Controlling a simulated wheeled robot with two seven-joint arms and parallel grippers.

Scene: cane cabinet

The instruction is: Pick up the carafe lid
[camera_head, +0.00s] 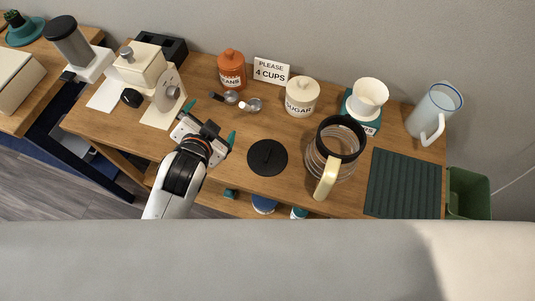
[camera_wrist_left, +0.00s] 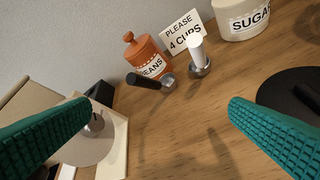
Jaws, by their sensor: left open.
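The carafe lid (camera_head: 259,165) is a flat black disc with a raised bar handle, lying on the wooden counter left of the glass carafe (camera_head: 340,160). The carafe stands open, with a black rim and a cream handle. My left gripper (camera_head: 210,122) is open and empty, its green fingers spread to the left of the lid and apart from it. In the left wrist view the lid (camera_wrist_left: 279,88) shows at the right edge, partly hidden by the right finger and cut off by the frame. My right gripper is not in view.
Two scoops (camera_head: 240,101) lie behind the lid. An orange beans jar (camera_head: 231,75), a cups sign (camera_head: 271,71), a sugar jar (camera_head: 301,101) and a white dripper (camera_head: 369,97) stand along the back. The coffee machine (camera_head: 140,70) is left; a green mat (camera_head: 404,184) is right.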

